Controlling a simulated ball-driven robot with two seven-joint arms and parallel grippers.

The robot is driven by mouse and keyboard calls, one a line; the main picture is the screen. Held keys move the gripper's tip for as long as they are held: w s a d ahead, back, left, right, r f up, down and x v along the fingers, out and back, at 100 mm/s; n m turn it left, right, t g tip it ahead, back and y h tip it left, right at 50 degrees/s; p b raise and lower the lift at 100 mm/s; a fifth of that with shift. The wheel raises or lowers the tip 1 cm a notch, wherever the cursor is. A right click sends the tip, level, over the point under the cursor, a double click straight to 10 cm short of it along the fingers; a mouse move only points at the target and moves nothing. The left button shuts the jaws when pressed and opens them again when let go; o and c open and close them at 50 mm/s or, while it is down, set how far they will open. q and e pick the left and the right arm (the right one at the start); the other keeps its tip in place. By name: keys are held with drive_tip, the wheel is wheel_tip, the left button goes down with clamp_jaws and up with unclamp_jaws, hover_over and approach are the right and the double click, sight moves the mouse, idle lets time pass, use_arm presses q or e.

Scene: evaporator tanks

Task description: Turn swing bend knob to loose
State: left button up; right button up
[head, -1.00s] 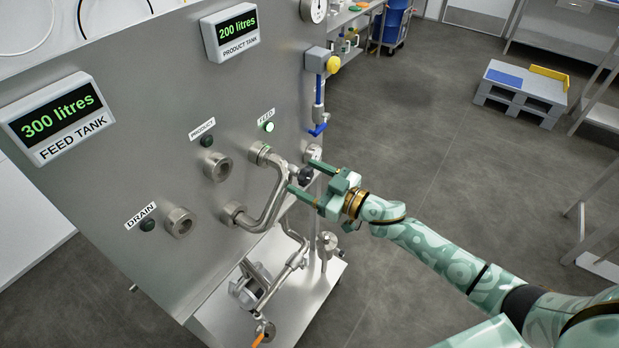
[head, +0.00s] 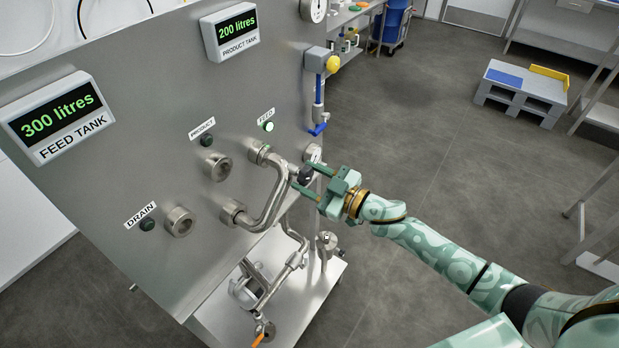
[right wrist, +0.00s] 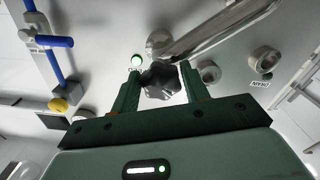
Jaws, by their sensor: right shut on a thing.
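The swing bend (head: 271,195) is a bent steel pipe on the panel, joining the port under the FEED label to a lower port. Its black knob (head: 305,175) sits near its upper end, at the right. In the right wrist view the dark, lobed knob (right wrist: 161,79) lies between the two green fingers. My right gripper (head: 304,178) is shut on the knob, and it also shows in the right wrist view (right wrist: 158,88). The knob's marking cannot be read. My left gripper is not in view.
The FEED lamp (head: 268,126) is lit green; the PRODUCT lamp (head: 207,140) and DRAIN lamp (head: 147,224) are dark. Open ports (head: 180,222) stick out left of the bend. A blue-handled valve (head: 318,128) hangs above the gripper.

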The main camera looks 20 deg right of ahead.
drive_tip(key=n, duration=0.3)
drive_tip(key=shift+n, duration=0.3)
drive_tip(key=n+b, duration=0.1)
drive_tip(key=n, duration=0.2)
drive_tip(key=shift+w+d+n, duration=0.1)
drive_tip(key=shift+n, duration=0.2)
drive_tip(key=n+b, duration=0.1)
drive_tip(key=n, duration=0.2)
drive_tip(key=shift+n, duration=0.4)
drive_tip(key=n+b, duration=0.1)
drive_tip(key=n, duration=0.3)
drive_tip(key=shift+r, duration=0.1)
drive_tip(key=n+b, duration=0.1)
drive_tip(key=n, duration=0.4)
drive_tip(key=shift+r+b, duration=0.1)
drive_tip(key=shift+b, duration=0.2)
drive_tip(key=n+b, duration=0.1)
drive_tip(key=n, duration=0.2)
drive_tip(key=shift+n, duration=0.3)
drive_tip(key=n+b, duration=0.1)
drive_tip(key=n, duration=0.2)
drive_tip(key=shift+r+n, duration=0.1)
drive_tip(key=shift+n, duration=0.2)
drive_tip(key=shift+n+b, duration=0.3)
drive_tip(key=shift+n, duration=1.4)
